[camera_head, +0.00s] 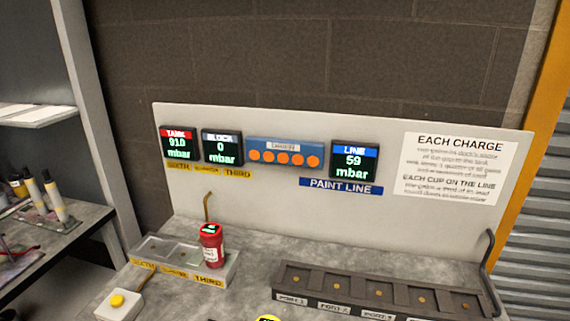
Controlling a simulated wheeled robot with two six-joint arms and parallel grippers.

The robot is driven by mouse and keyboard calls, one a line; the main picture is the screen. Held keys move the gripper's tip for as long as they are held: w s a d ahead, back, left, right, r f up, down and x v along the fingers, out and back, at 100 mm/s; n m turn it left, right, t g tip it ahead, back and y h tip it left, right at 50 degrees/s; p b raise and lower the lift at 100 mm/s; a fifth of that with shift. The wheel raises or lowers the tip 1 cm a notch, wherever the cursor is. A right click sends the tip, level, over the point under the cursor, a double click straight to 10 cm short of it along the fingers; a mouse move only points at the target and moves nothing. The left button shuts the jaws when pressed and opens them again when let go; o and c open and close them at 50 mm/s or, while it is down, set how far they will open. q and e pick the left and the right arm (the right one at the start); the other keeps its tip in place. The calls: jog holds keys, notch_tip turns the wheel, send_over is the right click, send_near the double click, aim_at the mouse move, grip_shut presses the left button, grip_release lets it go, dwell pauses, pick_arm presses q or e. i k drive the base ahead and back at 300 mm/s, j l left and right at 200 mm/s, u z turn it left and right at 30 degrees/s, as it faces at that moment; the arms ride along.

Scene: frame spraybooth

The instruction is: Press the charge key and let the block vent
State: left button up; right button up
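A white box with a round yellow button (118,301), which looks like the charge key, sits at the lower left of the bench. A grey block (150,262) behind it has several recesses and yellow labels; SIXTH and THIRD are readable. A red canister (211,248) with a dark top and green marks stands upright at the THIRD end. On the panel, the TANK display (179,144) reads 910 mbar. A middle display (221,147) reads 0 mbar. The LINE display (354,160) reads 59 mbar. Neither of my grippers is in view.
A dark rack (385,288) with several labelled slots lies at the front right. A yellow round thing (267,318) is cut off at the bottom. Bench between block and rack is clear.

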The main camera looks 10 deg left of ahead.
aim_at(116, 300)
jog(key=u, duration=1.45)
